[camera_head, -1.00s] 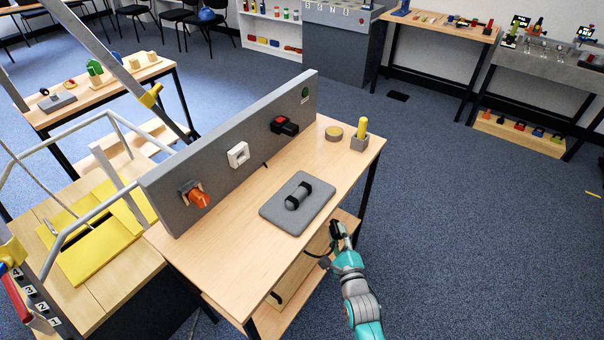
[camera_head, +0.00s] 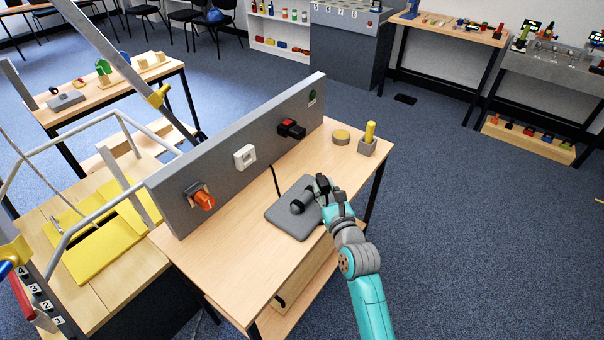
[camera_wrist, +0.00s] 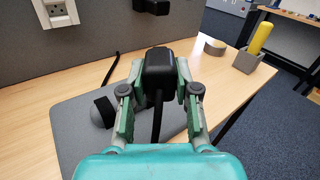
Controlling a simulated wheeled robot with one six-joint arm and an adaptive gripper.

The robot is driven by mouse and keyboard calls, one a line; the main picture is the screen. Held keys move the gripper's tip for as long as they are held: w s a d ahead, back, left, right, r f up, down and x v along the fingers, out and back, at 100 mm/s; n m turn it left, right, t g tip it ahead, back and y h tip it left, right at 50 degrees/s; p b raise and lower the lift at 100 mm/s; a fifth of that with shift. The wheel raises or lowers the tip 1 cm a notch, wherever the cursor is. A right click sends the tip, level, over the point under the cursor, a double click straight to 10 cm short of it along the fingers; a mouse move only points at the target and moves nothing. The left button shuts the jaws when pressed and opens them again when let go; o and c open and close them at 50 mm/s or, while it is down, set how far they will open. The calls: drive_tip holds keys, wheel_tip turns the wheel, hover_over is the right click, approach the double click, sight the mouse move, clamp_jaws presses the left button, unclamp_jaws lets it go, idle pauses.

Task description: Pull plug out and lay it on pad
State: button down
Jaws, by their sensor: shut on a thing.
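The black plug (camera_wrist: 158,68) is between my gripper's (camera_wrist: 158,85) two green-lined fingers in the wrist view, and they are shut on it. A black cable (camera_wrist: 157,118) hangs from the plug toward the camera. In the head view my gripper (camera_head: 322,188) is over the right part of the grey pad (camera_head: 285,222). The pad also shows below the fingers in the wrist view (camera_wrist: 75,140). I cannot tell whether the plug touches the pad. The white socket (camera_head: 245,157) on the grey panel is empty; its bare face shows in the wrist view (camera_wrist: 57,13).
The upright panel (camera_head: 222,160) bounds the table's back. A round tan disc (camera_head: 341,137) and a grey cup with a yellow peg (camera_head: 367,144) stand at the right end.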

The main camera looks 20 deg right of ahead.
drive_tip(key=w+a+r+y, duration=0.2)
drive_tip(key=a+r, duration=0.2)
drive_tip(key=shift+a+f, duration=0.1)
drive_tip(key=shift+f, duration=3.6)
drive_tip(key=c, duration=0.8)
unclamp_jaws()
drive_tip(key=shift+o, duration=0.2)
drive_tip(key=s+d, duration=0.1)
drive_tip(key=s, duration=1.1)
drive_tip(key=shift+d, duration=0.25)
drive_tip(key=shift+f, duration=0.1)
